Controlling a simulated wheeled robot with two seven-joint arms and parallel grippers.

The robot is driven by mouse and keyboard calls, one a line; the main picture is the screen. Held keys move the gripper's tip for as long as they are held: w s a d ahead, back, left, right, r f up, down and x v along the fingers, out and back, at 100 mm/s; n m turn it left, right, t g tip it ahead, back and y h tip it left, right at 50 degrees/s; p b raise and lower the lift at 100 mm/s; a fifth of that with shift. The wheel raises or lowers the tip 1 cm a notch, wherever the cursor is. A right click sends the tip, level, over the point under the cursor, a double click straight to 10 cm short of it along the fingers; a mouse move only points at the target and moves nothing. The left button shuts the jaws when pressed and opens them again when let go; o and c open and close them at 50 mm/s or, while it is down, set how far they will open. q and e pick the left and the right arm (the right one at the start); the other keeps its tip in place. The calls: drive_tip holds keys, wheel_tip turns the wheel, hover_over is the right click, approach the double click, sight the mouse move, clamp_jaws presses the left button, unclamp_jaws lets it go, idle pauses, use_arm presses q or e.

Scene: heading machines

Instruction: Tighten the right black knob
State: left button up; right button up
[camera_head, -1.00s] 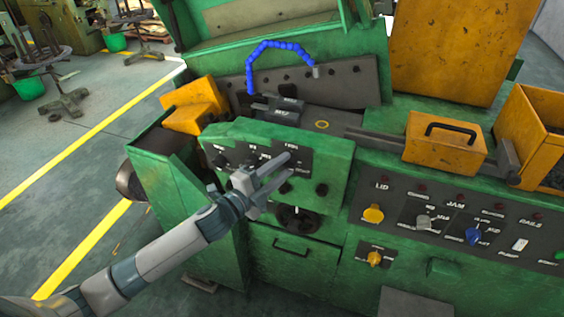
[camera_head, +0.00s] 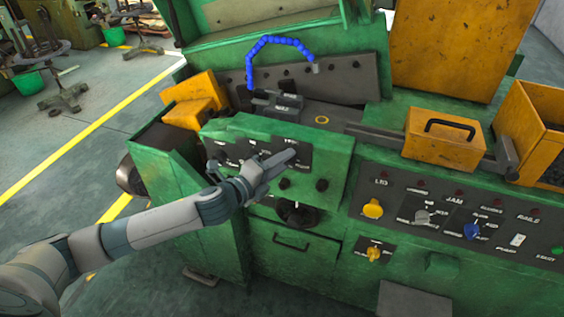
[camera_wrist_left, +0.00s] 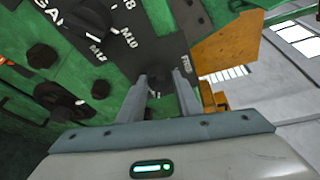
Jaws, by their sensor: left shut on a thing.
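A dark control panel (camera_head: 226,153) with white lettering is on the green machine front. My left gripper (camera_head: 290,156) reaches the panel's right end, its fingers pointing at the panel. In the left wrist view, the two fingers (camera_wrist_left: 162,84) are closed around a small dark knob (camera_wrist_left: 158,86), mostly hidden between them. In the head view this knob is hidden by the gripper. Two black knobs (camera_head: 284,183) and (camera_head: 321,185) sit on the green face below. A large black knob (camera_wrist_left: 86,18) also shows in the wrist view. My right gripper is not in view.
A round black dial (camera_head: 297,212) and a drawer handle (camera_head: 291,242) lie below. To the right is a panel with coloured knobs, including a yellow one (camera_head: 373,209). Yellow boxes (camera_head: 445,141) and a blue hose (camera_head: 272,43) are above.

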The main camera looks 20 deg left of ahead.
use_arm(q)
drive_tip(key=o, duration=0.9)
drive_tip(key=shift+f, duration=0.1)
drive_tip(key=shift+o, duration=0.7)
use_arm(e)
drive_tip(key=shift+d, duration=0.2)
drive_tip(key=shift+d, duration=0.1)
use_arm(q)
drive_tip(key=b+v, duration=0.5)
drive_tip(key=v, duration=1.2)
drive_tip(key=shift+b, duration=0.4)
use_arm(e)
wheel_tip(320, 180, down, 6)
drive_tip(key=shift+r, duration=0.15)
use_arm(q)
drive_tip(key=shift+s, duration=0.1)
